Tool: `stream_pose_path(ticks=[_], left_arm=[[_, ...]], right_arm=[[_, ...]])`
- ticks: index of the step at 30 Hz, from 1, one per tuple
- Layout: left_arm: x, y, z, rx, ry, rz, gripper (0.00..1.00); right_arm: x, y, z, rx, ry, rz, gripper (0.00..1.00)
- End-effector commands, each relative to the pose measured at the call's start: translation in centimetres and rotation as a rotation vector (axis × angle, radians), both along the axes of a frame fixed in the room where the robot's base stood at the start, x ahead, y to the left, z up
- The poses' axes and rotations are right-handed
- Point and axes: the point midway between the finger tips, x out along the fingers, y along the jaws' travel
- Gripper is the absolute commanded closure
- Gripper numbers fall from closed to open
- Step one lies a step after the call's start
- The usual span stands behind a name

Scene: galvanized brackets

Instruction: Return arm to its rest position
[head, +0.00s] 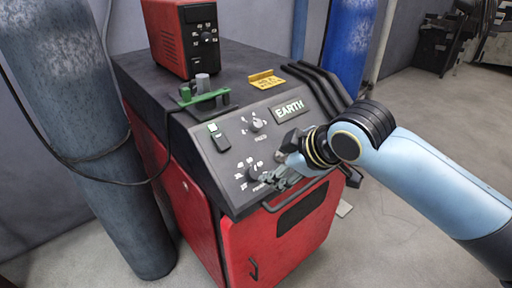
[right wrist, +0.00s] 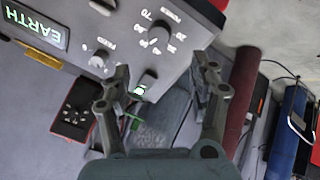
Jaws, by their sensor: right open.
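My right gripper (head: 278,176) is in front of the sloped control panel of a red and black machine (head: 272,228) in the head view. In the right wrist view its two fingers (right wrist: 163,70) are spread apart with nothing between them. Beyond the fingers are a power knob (right wrist: 158,38), a second knob (right wrist: 100,58) and a green-lit switch (right wrist: 141,88). The switch also shows in the head view (head: 219,138). I cannot tell whether a finger touches the panel. My left gripper is not in view.
A smaller red box (head: 185,40) and a yellow plate (head: 265,79) sit on the machine's top. Large blue cylinders stand at left (head: 90,130) and behind (head: 348,42). A handle bar (head: 296,192) edges the panel. Grey floor (head: 430,105) is open at the right.

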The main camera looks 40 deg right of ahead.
Motion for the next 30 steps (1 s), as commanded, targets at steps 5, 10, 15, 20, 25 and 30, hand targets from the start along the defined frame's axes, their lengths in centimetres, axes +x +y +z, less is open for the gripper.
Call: stream_pose_path(ticks=[5, 10, 15, 20, 25, 30], left_arm=[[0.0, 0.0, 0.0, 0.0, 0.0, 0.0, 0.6], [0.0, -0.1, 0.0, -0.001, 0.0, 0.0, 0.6], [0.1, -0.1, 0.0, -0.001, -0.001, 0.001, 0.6], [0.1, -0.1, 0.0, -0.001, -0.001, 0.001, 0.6], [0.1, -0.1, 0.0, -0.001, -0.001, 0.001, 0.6], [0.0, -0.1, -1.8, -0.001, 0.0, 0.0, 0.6]], right_arm=[[0.0, 0.0, 0.0, 0.0, 0.0, 0.0, 0.38], [-2.2, 0.8, -0.4, 0.036, 0.051, -0.048, 0.38], [-7.9, 2.1, -0.9, 0.118, 0.181, -0.194, 0.38], [-13.2, 2.9, -0.6, 0.179, 0.295, -0.353, 0.38], [-18.2, 3.4, 0.2, 0.225, 0.395, -0.518, 0.38], [-17.2, 2.9, -5.5, 0.22, 0.413, -0.529, 0.38]])
